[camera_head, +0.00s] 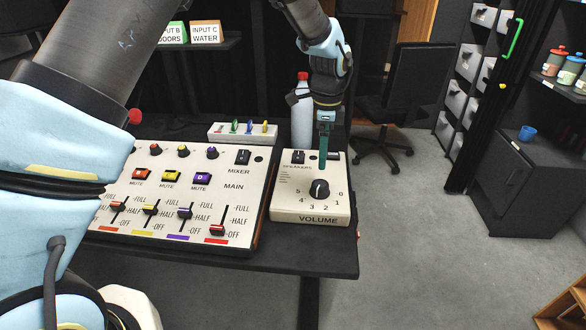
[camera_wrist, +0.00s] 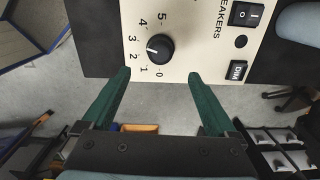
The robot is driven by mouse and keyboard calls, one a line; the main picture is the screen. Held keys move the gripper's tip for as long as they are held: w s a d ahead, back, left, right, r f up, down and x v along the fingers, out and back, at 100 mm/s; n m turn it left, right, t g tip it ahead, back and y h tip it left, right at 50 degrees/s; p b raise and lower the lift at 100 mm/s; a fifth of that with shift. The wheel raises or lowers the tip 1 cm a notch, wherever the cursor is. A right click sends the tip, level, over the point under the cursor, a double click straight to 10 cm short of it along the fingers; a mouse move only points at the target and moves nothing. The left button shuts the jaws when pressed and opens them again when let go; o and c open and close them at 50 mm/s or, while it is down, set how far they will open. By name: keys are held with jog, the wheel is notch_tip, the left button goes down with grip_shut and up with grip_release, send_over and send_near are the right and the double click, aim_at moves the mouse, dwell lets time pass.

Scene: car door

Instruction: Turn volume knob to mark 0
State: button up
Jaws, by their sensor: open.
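The black volume knob (camera_head: 319,189) sits on the white volume box (camera_head: 285,211), with marks 0 to 5 around it. In the wrist view the knob (camera_wrist: 160,48) has a white pointer line on its left side, aimed between marks 2 and 3. The 0 mark lies on the knob's lower side in that view. My gripper (camera_head: 323,167) points down above the box, just behind the knob in the head view. Its teal fingers (camera_wrist: 159,74) are apart and empty in the wrist view. The knob shows beyond the gap between their tips, not gripped.
A mixer panel (camera_head: 130,222) with sliders and buttons stands left of the volume box. The speakers switch (camera_head: 298,157) is behind the knob. A red-capped bottle (camera_head: 302,112) stands behind the box. The black table's edge (camera_head: 340,260) is close in front.

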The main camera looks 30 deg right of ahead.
aim_at(321, 183)
notch_tip(321, 183, down, 11)
jog(key=p, duration=0.3)
jog(key=shift+r, duration=0.15)
jog(key=c, duration=1.4)
jog(key=shift+o, duration=0.2)
